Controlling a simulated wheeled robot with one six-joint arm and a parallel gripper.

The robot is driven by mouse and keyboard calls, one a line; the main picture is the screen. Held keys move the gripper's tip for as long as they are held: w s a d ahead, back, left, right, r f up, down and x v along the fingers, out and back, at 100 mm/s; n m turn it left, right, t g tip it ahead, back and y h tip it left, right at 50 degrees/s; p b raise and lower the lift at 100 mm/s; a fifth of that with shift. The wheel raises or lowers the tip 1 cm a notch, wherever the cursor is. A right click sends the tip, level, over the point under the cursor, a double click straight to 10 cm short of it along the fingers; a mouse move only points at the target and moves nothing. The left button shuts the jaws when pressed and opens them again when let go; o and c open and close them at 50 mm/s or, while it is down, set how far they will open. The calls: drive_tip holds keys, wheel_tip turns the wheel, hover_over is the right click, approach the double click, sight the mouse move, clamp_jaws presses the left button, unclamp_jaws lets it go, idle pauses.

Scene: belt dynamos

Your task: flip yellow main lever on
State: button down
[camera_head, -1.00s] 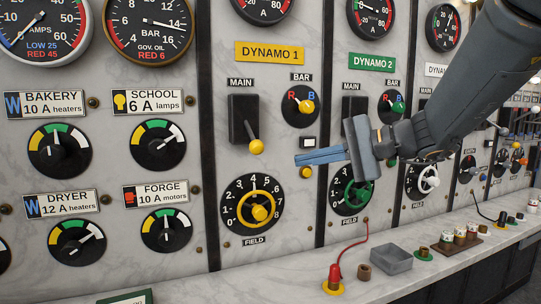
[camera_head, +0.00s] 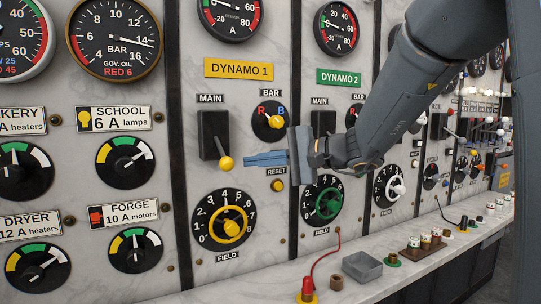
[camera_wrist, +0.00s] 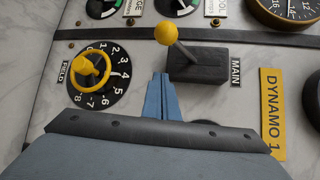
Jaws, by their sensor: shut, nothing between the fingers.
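The yellow main lever (camera_head: 225,163) is on the DYNAMO 1 panel under the MAIN label. Its yellow ball knob hangs at the lower end of a short rod, at the bottom of a dark switch block (camera_head: 211,133). In the wrist view the knob (camera_wrist: 166,34) and the dark block (camera_wrist: 197,66) show beyond the fingertips. My gripper (camera_head: 246,161) is shut and empty, its blue fingers pointing left toward the knob. The fingertips look close to the knob in the head view, but the wrist view shows a gap between them. The gripper also shows in the wrist view (camera_wrist: 161,76).
Below the lever is the yellow FIELD handwheel (camera_head: 232,228). The BAR selector (camera_head: 271,122) is up and right, and the yellow RESET button (camera_head: 278,185) is just below my gripper. A ledge (camera_head: 250,290) with a red plug (camera_head: 308,288) and grey tray (camera_head: 362,266) runs below.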

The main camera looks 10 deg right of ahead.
sight(222, 153)
drive_tip(key=shift+s+a+p, duration=0.3)
drive_tip(key=shift+a+p, duration=0.15)
drive_tip(key=shift+a, duration=0.2)
drive_tip(key=shift+s+a+p, duration=0.35)
drive_tip(key=shift+a+p, duration=0.05)
drive_tip(key=shift+a, duration=0.2)
drive_tip(key=shift+s+a+p, duration=0.3)
drive_tip(key=shift+a+p, duration=0.15)
drive_tip(key=shift+a, duration=0.2)
drive_tip(key=shift+r, duration=0.1)
